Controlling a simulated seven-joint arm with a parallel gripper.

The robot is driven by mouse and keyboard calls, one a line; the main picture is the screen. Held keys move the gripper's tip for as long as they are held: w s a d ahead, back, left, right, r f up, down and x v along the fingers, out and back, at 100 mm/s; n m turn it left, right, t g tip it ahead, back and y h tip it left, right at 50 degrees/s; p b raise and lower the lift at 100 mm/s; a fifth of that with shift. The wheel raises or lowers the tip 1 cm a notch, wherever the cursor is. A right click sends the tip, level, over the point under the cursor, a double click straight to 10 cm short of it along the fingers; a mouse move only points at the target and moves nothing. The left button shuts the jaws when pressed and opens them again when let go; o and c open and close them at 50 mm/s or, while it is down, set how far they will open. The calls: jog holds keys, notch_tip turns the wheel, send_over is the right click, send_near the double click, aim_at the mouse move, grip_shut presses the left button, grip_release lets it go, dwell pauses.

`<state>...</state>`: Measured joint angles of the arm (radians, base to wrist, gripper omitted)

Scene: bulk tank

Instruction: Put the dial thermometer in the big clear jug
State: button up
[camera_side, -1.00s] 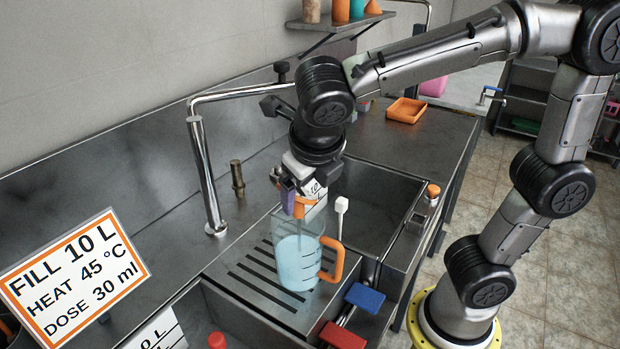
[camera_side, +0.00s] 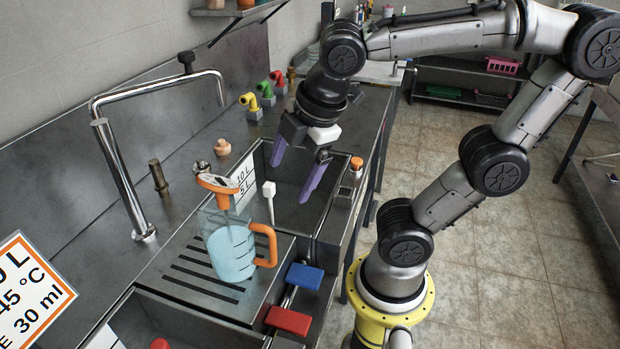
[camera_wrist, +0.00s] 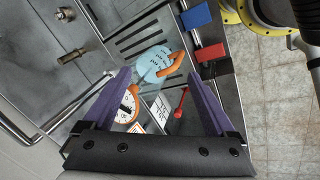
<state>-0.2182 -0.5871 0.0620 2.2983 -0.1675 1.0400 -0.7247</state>
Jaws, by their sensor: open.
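The big clear jug (camera_side: 228,258) stands upright on the slotted drainer, with bluish liquid inside and an orange handle on its right. The dial thermometer (camera_side: 216,185) has its orange head above the jug's rim, tilted, with its stem down into the jug. In the wrist view, its white dial (camera_wrist: 128,106) faces up beside the jug (camera_wrist: 156,68); the stem tip is not clear. My gripper (camera_side: 293,178) is open and empty, with purple fingers apart, over the sink right of the jug and clear of the thermometer.
Blue (camera_side: 305,277) and red (camera_side: 288,320) pedals sit in front. A tall metal spout (camera_side: 117,170) rises at left.

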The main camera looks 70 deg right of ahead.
jog(key=s+m, duration=0.1)
jog(key=m, duration=0.3)
jog(key=s+f+m+t, duration=0.1)
jog(key=m, duration=0.2)
jog(key=s+d+f+m, duration=0.1)
jog(key=m, duration=0.3)
jog(key=shift+m+y, duration=0.3)
jog(key=shift+y, duration=0.1)
